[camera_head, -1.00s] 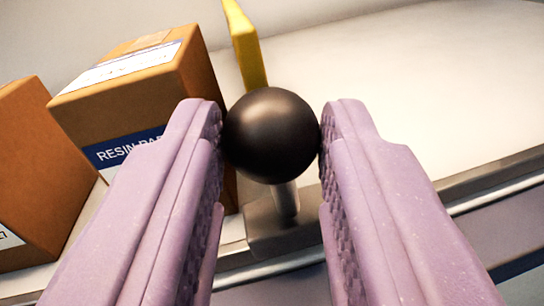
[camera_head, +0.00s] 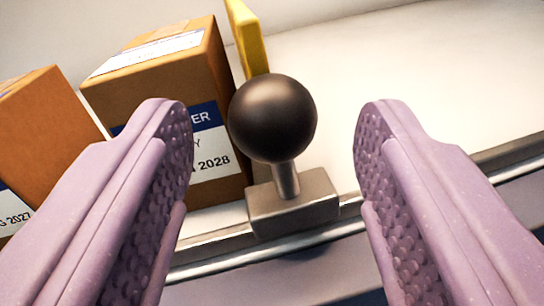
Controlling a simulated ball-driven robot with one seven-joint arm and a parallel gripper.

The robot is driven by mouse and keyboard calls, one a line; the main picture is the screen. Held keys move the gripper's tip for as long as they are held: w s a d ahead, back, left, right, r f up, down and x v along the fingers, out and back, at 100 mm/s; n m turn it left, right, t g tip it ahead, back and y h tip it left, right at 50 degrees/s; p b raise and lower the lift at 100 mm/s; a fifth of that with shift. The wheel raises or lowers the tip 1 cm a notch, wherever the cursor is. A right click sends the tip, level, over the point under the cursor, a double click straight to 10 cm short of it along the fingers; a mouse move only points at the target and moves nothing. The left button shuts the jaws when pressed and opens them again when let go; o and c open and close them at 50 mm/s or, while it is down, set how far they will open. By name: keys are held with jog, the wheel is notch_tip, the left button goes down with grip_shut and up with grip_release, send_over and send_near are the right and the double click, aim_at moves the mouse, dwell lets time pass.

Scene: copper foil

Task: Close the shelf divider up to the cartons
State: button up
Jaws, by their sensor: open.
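The shelf divider shows as a yellow upright plate (camera_head: 248,38) behind a black ball knob (camera_head: 272,118). The knob stands on a short metal stem on a grey metal block (camera_head: 292,203) at the shelf's front rail. A brown carton (camera_head: 160,85) with white and blue labels stands just left of the plate; the knob hides part of the area between them. A second brown carton (camera_head: 45,125) stands farther left, partly cut off. My gripper (camera_head: 272,125) is open, its lilac fingers on either side of the knob with clear gaps to both.
The pale shelf surface (camera_head: 420,80) right of the divider is bare. A metal rail (camera_head: 500,160) runs along the shelf's front edge. A darker surface lies below the front edge.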

jog(key=s+a+p, duration=0.1)
jog(key=s, duration=0.5)
jog(key=shift+s+a+p, duration=0.2)
jog(key=shift+s+p, duration=0.1)
jog(key=shift+s, duration=0.05)
